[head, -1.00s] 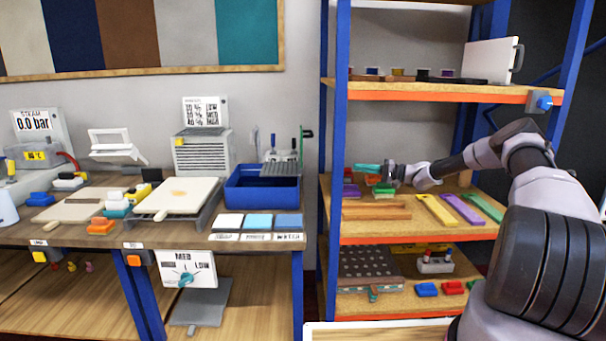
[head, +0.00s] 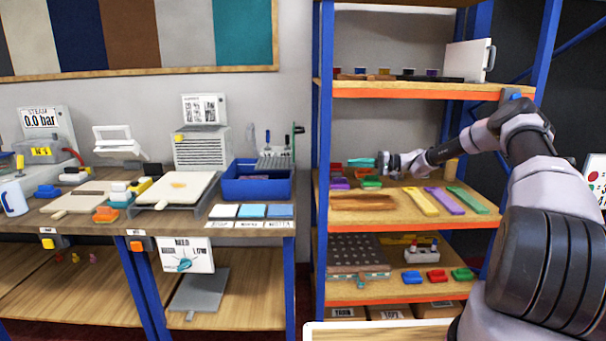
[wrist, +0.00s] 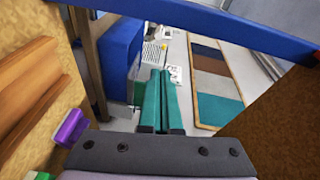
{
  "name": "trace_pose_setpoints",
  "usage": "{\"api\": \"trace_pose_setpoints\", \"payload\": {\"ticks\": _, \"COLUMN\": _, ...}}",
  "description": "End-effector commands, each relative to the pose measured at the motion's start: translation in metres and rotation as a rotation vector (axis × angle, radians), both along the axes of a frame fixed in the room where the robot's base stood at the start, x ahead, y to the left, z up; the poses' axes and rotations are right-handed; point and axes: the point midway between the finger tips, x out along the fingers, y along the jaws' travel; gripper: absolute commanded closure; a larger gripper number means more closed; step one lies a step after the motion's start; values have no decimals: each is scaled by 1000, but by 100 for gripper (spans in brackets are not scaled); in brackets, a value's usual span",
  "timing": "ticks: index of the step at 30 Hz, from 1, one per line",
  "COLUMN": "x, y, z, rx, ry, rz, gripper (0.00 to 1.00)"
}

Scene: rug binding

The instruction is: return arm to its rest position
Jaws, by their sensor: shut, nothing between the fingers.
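My gripper (head: 362,163) reaches in over the middle shelf of the blue-framed rack in the head view. Its teal fingers point left, toward the rack's upright. In the wrist view the two teal fingers of my gripper (wrist: 160,103) lie side by side, shut, with nothing between them. My arm stretches in from the right of the head view, its elbow raised in front of the rack's right side.
The middle shelf (head: 345,220) holds a purple block (head: 338,184), a green block (head: 371,182) and yellow, purple and green strips. A blue upright (head: 322,120) stands close left of my gripper. A blue tray (head: 256,187) sits on the bench beyond.

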Motion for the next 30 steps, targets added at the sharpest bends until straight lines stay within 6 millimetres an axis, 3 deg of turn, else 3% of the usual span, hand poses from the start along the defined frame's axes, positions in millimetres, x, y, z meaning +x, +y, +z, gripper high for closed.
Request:
{"api": "trace_pose_setpoints", "payload": {"ticks": 11, "x": -46, "y": 42, "z": 47, "rx": -234, "ry": 37, "rz": 126, "gripper": 100}}
{"api": "trace_pose_setpoints", "payload": {"ticks": 20, "x": -124, "y": 64, "z": 105, "rx": -586, "ry": 86, "rz": 185, "gripper": 100}}
{"api": "trace_pose_setpoints", "payload": {"ticks": 30, "x": -227, "y": 46, "z": 176, "rx": -943, "ry": 108, "rz": 71, "gripper": 100}}
